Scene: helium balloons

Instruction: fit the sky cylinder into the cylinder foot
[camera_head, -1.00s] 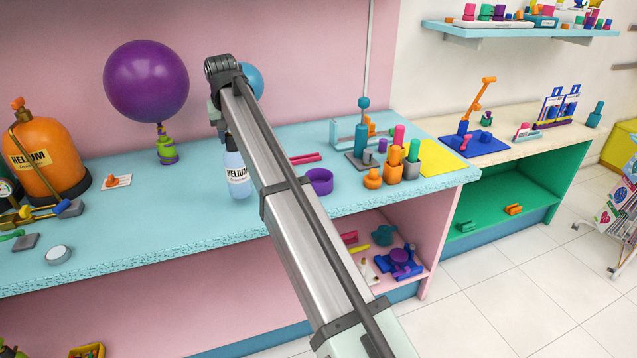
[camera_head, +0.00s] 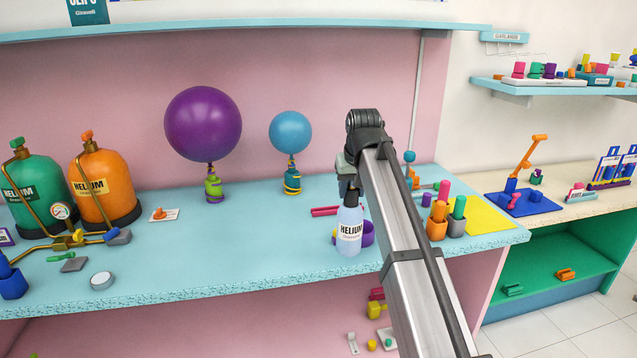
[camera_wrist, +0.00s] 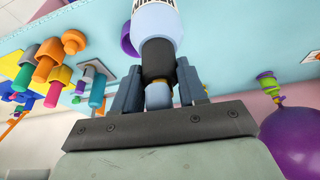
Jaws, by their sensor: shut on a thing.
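The sky cylinder (camera_head: 349,231) is a pale blue bottle with a HELIUM label and a dark neck, upright in the head view. My gripper (camera_wrist: 159,78) is shut on its neck in the wrist view, where the bottle's body (camera_wrist: 156,18) runs out of the top edge. The cylinder foot, a purple ring (camera_head: 369,233), stands on the blue counter just behind and right of the bottle, which partly covers it. A bit of it shows left of the bottle in the wrist view (camera_wrist: 126,40). The gap between the bottle's base and the counter cannot be judged.
A purple balloon (camera_head: 203,124) and a blue balloon (camera_head: 290,132) stand left of my arm. Orange (camera_head: 437,227) and grey (camera_head: 456,226) holders with coloured pegs stand to the right, by a yellow sheet (camera_head: 490,219). The counter (camera_head: 240,240) is clear in front of the balloons.

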